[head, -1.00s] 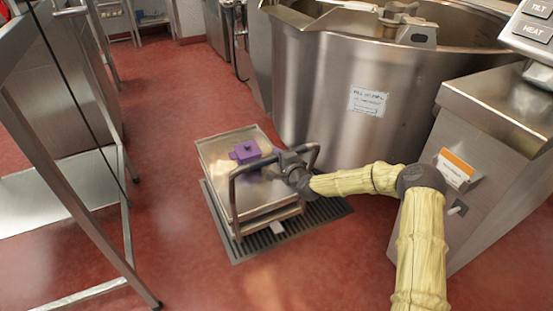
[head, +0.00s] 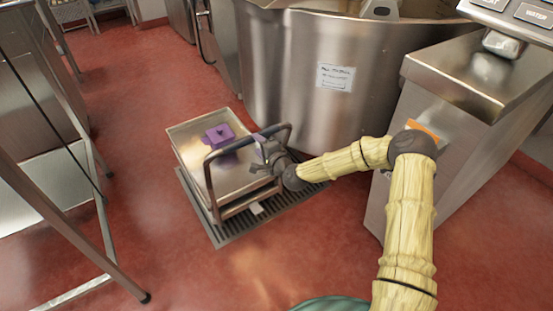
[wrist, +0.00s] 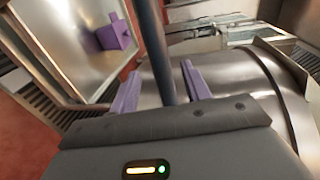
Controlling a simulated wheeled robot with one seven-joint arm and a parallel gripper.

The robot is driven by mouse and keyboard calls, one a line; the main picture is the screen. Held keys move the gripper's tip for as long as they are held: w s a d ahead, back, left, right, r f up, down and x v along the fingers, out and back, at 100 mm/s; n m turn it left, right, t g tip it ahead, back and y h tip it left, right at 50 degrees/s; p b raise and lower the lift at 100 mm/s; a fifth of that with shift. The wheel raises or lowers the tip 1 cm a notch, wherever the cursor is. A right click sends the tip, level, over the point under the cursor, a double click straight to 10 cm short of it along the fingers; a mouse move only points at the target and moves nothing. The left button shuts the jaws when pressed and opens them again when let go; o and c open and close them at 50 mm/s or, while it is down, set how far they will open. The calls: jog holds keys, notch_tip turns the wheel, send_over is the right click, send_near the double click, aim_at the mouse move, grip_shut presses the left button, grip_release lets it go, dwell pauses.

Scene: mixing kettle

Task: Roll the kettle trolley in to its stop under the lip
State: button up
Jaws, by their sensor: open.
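The kettle trolley (head: 190,159) is a low steel cart with a shallow tray top and a dark upright handle loop (head: 212,190). It stands over a floor grate, in front of and left of the big steel kettle (head: 290,85). A purple block (head: 218,137) lies on the tray. My gripper (head: 266,150) is at the upper right part of the handle. In the wrist view its two purple fingers (wrist: 160,92) are apart, with the dark handle bar (wrist: 152,40) passing between them. Contact cannot be told. The kettle's lip is not clearly visible.
The floor grate (head: 235,232) shows in front of and right of the trolley. A steel control pedestal (head: 450,110) stands to the right, close to my arm. A steel table frame (head: 75,235) stands at the left. Red floor (head: 135,100) is clear behind and left of the trolley.

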jog(key=p+v, duration=0.1)
jog(key=v, duration=1)
jog(key=shift+p, duration=0.35)
